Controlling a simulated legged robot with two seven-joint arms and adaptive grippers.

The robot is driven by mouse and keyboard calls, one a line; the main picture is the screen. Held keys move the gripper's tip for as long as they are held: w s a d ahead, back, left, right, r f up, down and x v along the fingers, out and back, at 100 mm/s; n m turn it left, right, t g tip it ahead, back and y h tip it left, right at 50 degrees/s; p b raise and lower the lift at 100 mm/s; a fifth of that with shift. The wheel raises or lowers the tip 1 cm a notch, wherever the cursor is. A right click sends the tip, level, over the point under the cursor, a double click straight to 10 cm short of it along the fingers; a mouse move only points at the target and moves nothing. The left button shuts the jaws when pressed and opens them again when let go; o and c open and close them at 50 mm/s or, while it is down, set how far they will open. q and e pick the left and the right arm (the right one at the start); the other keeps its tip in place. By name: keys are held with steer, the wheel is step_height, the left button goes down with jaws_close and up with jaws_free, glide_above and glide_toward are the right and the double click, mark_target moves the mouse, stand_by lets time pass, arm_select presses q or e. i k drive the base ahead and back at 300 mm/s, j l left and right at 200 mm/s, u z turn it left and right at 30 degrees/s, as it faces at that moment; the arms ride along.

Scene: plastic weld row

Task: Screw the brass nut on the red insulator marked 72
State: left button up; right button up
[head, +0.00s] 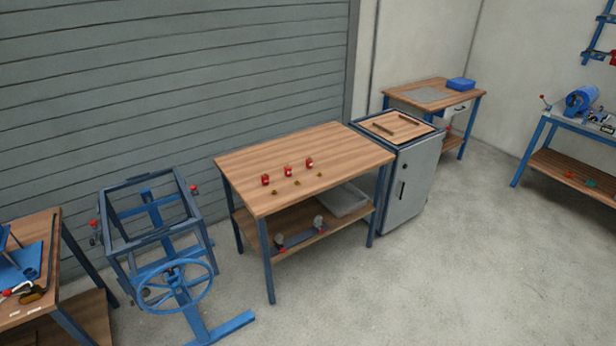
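Three red insulators stand in a row on a wooden-topped table (330,147) in the middle of the head view: a left one (265,180), a middle one (288,171) and a right one (309,163). Each has a small pale mark, too small to read, so I cannot tell which is 72. Three small brass nuts lie apart from them, nearer the front edge: a left one (275,192), a middle one (297,183) and a right one (319,174). Neither of my grippers is in view.
A blue frame with a handwheel (175,287) stands left of the table. A grey cabinet (412,184) stands close at its right. The table's lower shelf holds a grey tray (343,200). Open concrete floor (440,280) lies in front and to the right.

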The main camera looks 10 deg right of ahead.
mark_target(309, 160)
steer(key=i+l+u, duration=0.25)
steer(key=u, duration=0.25)
steer(key=i+l+u, duration=0.15)
steer(key=l+u, duration=0.15)
steer(key=u, duration=0.15)
